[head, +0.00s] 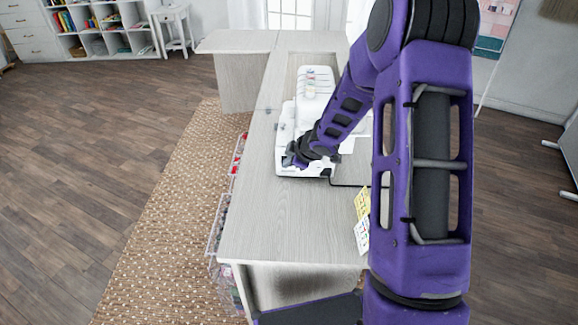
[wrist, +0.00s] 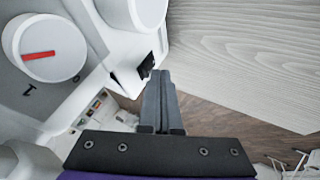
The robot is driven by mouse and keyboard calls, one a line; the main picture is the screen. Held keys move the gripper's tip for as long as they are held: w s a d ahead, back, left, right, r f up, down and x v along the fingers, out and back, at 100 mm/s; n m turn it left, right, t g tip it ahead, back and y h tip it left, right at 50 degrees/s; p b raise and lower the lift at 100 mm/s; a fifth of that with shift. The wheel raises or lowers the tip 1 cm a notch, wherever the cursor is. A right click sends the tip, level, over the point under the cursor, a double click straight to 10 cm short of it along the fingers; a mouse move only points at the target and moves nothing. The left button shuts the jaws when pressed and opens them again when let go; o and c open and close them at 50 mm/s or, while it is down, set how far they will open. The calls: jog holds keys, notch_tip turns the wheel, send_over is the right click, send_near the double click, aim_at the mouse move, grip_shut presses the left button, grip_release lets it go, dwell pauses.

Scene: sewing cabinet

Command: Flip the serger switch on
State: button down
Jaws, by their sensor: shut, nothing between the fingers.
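The white serger (head: 285,128) stands on the wood-grain cabinet top, partly hidden by my arm. In the wrist view its white body (wrist: 95,45) fills the upper left. A small black switch (wrist: 147,66) sits on its side, at the edge beside the cabinet top. My gripper (wrist: 161,74) is shut and empty. Its fingertips appear just below and right of the switch, very close to it; I cannot tell whether they touch. The switch's on or off position is too small to tell. In the head view my gripper (head: 294,158) is at the near end of the machine.
A white dial with a red mark (wrist: 40,55) is on the machine. The cabinet top (head: 285,220) is bare in front. Colourful cards (head: 362,220) lie at its right edge. Clear bins (head: 218,225) hang along its left side. A woven rug (head: 170,230) lies left.

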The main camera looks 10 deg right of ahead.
jog(key=shift+w, duration=0.2)
jog(key=shift+w+d+r+p, duration=0.1)
jog(key=shift+w+p, duration=0.15)
jog(key=shift+p, duration=0.2)
jog(key=shift+r, duration=0.1)
jog(key=shift+r+p, duration=0.8)
jog(key=shift+p, duration=0.1)
